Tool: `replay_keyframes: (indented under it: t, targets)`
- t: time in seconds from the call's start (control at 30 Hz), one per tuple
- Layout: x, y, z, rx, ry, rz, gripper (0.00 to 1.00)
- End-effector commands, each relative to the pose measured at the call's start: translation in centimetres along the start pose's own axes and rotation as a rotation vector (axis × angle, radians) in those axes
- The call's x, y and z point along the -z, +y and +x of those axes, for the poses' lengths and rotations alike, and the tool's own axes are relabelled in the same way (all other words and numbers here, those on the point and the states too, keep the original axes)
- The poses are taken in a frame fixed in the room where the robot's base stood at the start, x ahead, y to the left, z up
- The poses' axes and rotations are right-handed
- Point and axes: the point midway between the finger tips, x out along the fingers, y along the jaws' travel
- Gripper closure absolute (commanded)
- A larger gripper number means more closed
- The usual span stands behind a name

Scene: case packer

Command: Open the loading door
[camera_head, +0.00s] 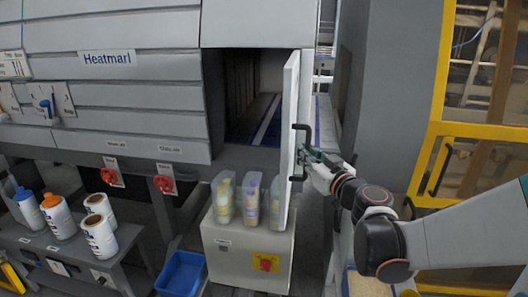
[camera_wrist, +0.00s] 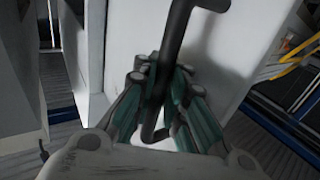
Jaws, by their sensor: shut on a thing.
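The loading door (camera_head: 288,120) is a white panel seen nearly edge-on in the head view, swung out from the dark machine opening (camera_head: 250,100). Its black handle (camera_head: 296,160) is on the face toward my arm. My gripper (camera_head: 312,160) is at this handle from the right. In the wrist view, the two teal-sided fingers of my gripper (camera_wrist: 162,95) are shut around the black handle (camera_wrist: 178,35), with the white door face (camera_wrist: 225,50) behind it. The fingers hide part of the handle.
A grey cabinet (camera_head: 225,245) with clear containers of bottles (camera_head: 250,198) stands below the door. A blue bin (camera_head: 181,274) is on the floor. Bottles (camera_head: 98,235) stand on a side table at left. A yellow frame (camera_head: 432,130) is at right.

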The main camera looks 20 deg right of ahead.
Motion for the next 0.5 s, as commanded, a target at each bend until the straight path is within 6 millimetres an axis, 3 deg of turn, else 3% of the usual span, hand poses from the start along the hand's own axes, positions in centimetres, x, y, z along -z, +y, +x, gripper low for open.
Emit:
replay_keyframes:
  t: [0.5]
  targets:
    - [-0.27,0.31,-0.2,0.001,-0.002,-0.002,1.0]
